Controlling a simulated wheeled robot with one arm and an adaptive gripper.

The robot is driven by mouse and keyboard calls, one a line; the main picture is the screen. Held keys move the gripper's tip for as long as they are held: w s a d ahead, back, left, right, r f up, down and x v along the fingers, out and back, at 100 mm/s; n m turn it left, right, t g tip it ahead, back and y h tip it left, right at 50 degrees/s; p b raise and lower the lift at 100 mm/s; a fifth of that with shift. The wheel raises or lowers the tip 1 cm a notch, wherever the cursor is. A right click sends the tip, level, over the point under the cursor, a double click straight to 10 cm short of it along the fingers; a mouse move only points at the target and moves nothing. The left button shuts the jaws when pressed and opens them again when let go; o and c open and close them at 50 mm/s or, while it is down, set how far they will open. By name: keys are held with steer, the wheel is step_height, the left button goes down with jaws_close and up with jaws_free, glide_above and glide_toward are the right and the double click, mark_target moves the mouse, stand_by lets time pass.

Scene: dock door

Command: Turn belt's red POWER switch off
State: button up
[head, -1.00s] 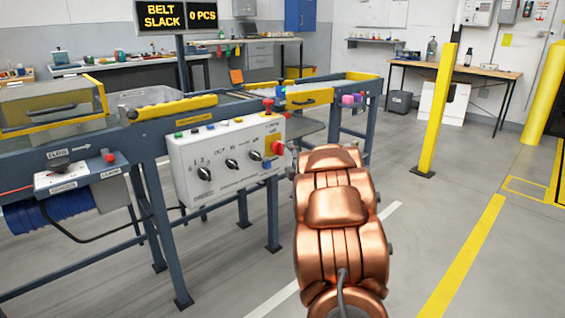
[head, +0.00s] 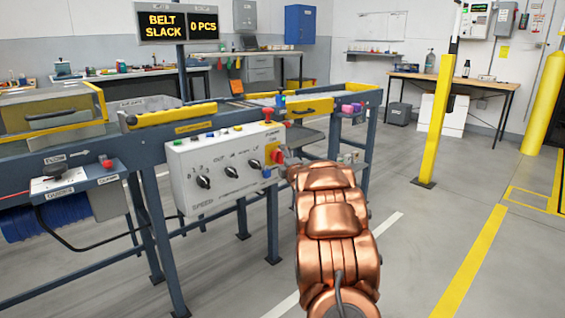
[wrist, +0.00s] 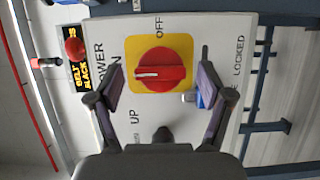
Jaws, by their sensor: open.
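The red POWER switch (wrist: 161,70) is a round rotary knob on a yellow plate, between my fingers in the wrist view. Its white mark points left in that view, toward the ON lettering; OFF is printed above the plate. In the head view the switch (head: 277,157) is at the right end of the white control panel (head: 215,180). My gripper (wrist: 159,78) is open, with one finger on each side of the knob; I cannot tell whether either touches it. In the head view my copper arm hides most of the gripper.
The panel has several black knobs (head: 203,182) and a red mushroom button (head: 268,115) on top. A small blue part (wrist: 201,98) sits by the right finger. A sign (head: 178,23) reads BELT SLACK, 0 PCS. A yellow post (head: 435,125) stands right; floor between is clear.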

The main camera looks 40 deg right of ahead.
steer(key=shift+w, duration=0.2)
steer(key=c, duration=1.2)
